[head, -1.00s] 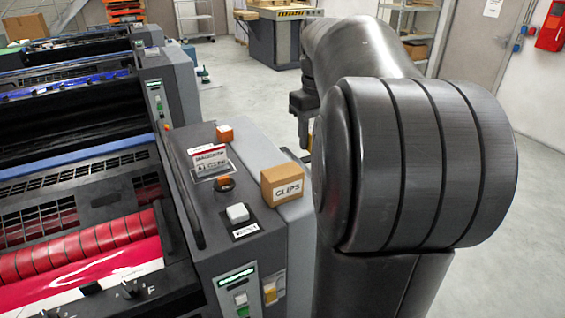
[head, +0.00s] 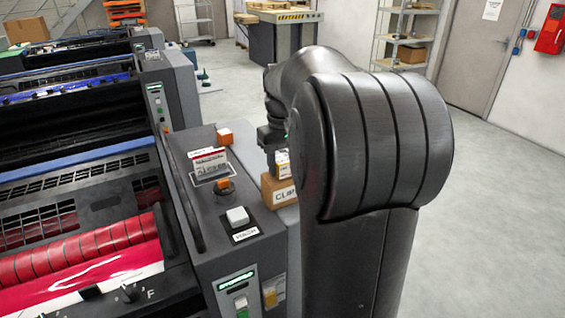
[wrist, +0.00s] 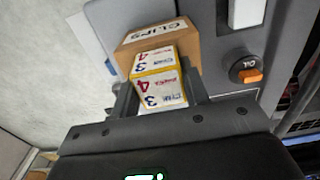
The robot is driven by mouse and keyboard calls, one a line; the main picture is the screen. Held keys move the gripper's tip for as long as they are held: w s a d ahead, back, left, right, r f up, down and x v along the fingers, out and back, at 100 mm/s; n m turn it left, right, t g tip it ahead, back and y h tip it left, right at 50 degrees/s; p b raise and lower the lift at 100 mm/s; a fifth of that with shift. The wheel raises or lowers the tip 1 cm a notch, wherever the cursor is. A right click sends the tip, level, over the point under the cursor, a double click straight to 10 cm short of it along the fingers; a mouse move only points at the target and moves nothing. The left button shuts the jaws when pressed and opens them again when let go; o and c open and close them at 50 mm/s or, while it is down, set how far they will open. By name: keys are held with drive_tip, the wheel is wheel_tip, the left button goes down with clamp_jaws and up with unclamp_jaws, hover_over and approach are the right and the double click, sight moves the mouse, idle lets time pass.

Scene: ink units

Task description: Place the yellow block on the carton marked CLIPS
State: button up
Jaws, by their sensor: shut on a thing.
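The yellow block (head: 283,163) has yellow edges and pale faces with printed figures. My gripper (wrist: 158,86) is shut on it; one finger lies on each side of the block in the wrist view (wrist: 156,62). The brown carton marked CLIPS (head: 284,197) stands on the light grey ledge of the machine, partly hidden behind my arm in the head view. In the wrist view the carton (wrist: 185,45) lies just beyond the block. In the head view the block appears over the carton's top; I cannot tell whether they touch.
Open floor (head: 490,230) lies to the right.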

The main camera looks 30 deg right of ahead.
sight(282, 158)
drive_tip(key=shift+f, duration=0.15)
drive_tip(key=o, duration=1)
drive_tip(key=shift+c, duration=0.2)
wheel_tip(282, 158, up, 12)
drive_tip(key=s+a+f+t, duration=0.2)
drive_tip(key=s+a+f, duration=0.4)
drive_tip(key=s+a, duration=0.2)
drive_tip(key=s+a+f+t, duration=0.3)
drive_tip(key=s+a+f, duration=0.3)
drive_tip(key=s, duration=0.7)
drive_tip(key=shift+a+t, duration=0.3)
drive_tip(key=shift+a, duration=0.7)
